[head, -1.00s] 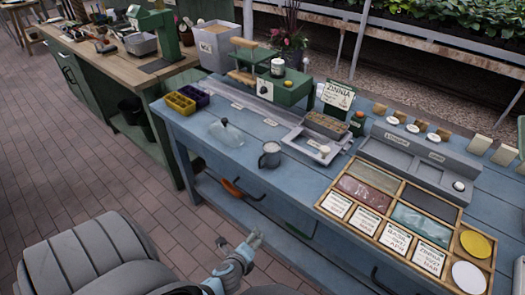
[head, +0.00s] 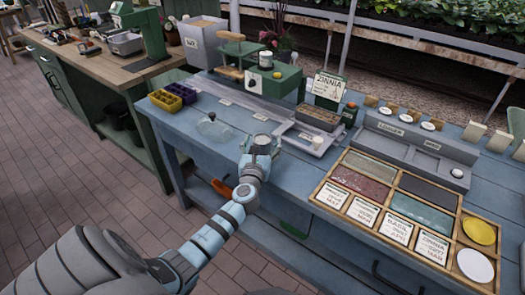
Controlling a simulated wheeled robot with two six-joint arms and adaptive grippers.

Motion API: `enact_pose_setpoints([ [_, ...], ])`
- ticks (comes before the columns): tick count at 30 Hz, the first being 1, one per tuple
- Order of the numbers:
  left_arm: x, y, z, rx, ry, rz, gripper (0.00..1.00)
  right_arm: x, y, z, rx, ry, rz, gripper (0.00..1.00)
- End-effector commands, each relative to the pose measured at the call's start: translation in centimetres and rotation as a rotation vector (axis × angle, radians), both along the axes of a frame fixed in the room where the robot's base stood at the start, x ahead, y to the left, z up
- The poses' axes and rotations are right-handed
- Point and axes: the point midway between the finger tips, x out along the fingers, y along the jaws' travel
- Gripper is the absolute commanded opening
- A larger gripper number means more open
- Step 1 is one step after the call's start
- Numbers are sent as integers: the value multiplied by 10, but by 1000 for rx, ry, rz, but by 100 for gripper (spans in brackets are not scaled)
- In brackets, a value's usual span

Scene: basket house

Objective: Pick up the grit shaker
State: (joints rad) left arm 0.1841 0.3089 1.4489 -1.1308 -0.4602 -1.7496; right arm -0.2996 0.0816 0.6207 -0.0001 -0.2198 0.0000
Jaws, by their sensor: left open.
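A grey metal mug-like vessel (head: 262,141), which I take to be the grit shaker, stands on the blue bench near its front edge. Its upper part shows; my gripper hides its lower part. My left gripper (head: 260,150) is open and in front of the vessel, overlapping it in the head view. I cannot tell whether the fingers touch it or stand around it. My right gripper is not in view.
A clear dome (head: 213,130) is left of the vessel. A grey tray (head: 308,140) is close on its right. A wooden divided tray (head: 352,218) fills the right front of the blue bench (head: 185,127). A green press (head: 274,84) stands behind.

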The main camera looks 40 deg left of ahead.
Motion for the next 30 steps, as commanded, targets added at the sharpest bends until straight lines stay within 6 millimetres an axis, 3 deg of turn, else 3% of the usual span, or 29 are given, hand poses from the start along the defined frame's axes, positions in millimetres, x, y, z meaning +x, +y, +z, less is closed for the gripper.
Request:
enact_pose_setpoints([
  [6, 2, 1, 0, 0, 0, 0, 72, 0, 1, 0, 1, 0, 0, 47],
  [17, 2, 1, 0, -1, 0, 0, 14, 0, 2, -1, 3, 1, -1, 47],
  [25, 2, 1, 2, -1, 0, 0, 13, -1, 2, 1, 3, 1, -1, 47],
  [30, 1, 1, 23, 0, -1, 1, 13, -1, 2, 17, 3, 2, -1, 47],
])
